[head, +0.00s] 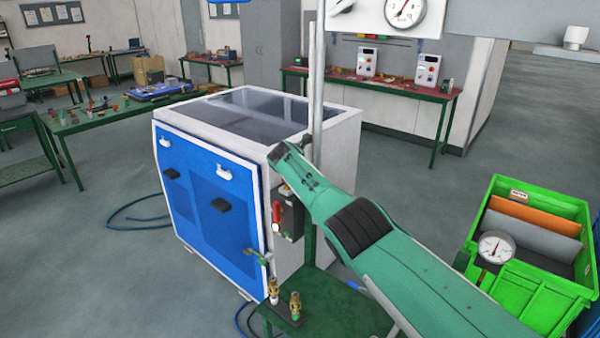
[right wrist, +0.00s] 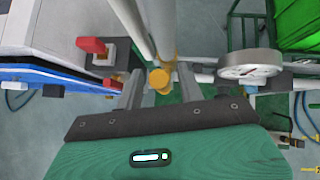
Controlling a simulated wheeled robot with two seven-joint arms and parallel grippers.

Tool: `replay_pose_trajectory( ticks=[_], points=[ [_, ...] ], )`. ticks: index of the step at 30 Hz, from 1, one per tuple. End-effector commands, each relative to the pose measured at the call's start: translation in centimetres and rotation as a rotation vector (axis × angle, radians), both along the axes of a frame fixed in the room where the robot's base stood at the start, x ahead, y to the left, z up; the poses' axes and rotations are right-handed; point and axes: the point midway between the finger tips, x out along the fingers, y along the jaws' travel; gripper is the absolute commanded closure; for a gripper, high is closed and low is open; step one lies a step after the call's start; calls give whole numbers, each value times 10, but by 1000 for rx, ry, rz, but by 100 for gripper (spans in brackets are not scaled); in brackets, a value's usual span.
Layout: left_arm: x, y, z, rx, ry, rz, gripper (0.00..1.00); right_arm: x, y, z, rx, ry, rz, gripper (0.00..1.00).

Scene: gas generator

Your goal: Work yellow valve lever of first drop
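My right gripper (right wrist: 160,72) shows in the right wrist view with its two grey fingers apart. A yellow valve part (right wrist: 158,79) shows between and beyond the fingers, by the white pipe (right wrist: 138,25). I cannot tell whether either finger touches it. In the head view my green right arm reaches from the lower right to the pipe (head: 318,80) beside the blue and white generator cabinet (head: 210,195). The arm and hand hide the yellow lever and most of the fingers there. My left gripper is in neither view.
A red handle (head: 276,212) is on the cabinet's side; a red knob also shows in the right wrist view (right wrist: 92,45). A round gauge (right wrist: 250,70) is right of the fingers. Brass fittings (head: 295,306) stand on a green stand below. A green bin (head: 515,285) is at the right.

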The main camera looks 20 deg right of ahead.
Motion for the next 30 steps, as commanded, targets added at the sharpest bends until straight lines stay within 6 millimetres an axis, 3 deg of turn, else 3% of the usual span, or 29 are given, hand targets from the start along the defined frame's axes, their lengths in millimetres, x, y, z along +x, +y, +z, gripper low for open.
replay_pose_trajectory(
  ticks=[11,19,30],
  points=[
    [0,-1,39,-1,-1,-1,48,-13,13,23,1,0,1,62],
    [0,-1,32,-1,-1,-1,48,-26,27,36,-1,-1,1,62],
    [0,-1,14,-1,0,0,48,-51,55,72,0,-1,2,62]
  ],
)
